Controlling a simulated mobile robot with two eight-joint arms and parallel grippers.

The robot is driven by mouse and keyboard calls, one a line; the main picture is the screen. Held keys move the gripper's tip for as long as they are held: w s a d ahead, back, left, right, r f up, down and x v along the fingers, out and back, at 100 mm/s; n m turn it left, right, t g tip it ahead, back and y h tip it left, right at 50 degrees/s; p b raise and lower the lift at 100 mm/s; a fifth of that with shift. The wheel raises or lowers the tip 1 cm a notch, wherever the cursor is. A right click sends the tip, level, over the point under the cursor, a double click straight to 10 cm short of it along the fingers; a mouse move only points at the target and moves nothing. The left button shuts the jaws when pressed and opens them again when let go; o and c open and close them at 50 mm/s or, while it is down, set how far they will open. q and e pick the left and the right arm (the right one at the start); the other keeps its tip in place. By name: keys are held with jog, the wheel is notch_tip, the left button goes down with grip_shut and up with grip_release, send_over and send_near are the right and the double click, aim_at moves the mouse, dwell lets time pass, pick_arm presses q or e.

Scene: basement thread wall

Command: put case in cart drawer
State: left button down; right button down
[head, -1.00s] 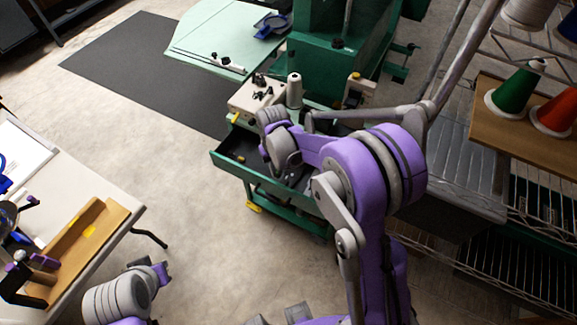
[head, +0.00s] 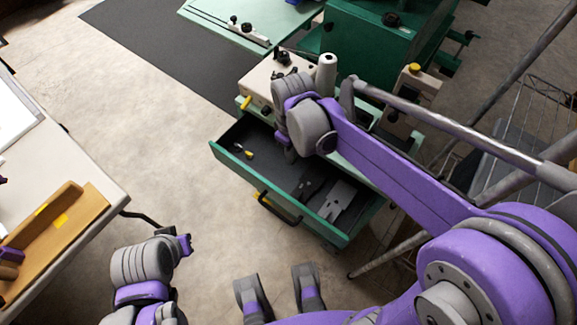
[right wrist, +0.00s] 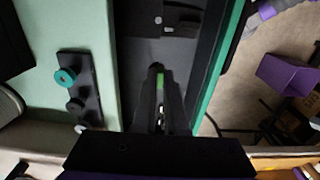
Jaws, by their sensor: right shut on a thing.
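The cart drawer (head: 228,165) is pulled open under the green cart top, with a dark floor inside. My right gripper (head: 291,156) reaches down over its left-middle part. In the right wrist view, the gripper (right wrist: 162,110) points into the dark drawer, shut on a narrow dark thing with a green strip, which seems to be the case (right wrist: 160,82). The arm hides the case in the head view; I cannot tell whether it touches the drawer floor. My left wrist shows at lower left, but its fingers are out of sight.
The drawer also holds a grey plate (head: 338,201) and a small yellow-and-dark item (head: 243,151). A white spool (head: 326,74) and a cream box (head: 266,80) stand on the cart top. A white table (head: 98,180) is at left; floor between is clear.

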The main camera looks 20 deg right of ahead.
jog(key=f, duration=0.4)
jog(key=shift+s+f+b, duration=0.25)
jog(key=shift+f+b, duration=0.05)
jog(key=shift+b, duration=0.05)
jog(key=shift+f+b, duration=0.4)
jog(key=shift+f, duration=1.7)
jog(key=shift+f, duration=0.2)
jog(key=c, duration=1)
grip_release()
jog(key=shift+r, duration=0.1)
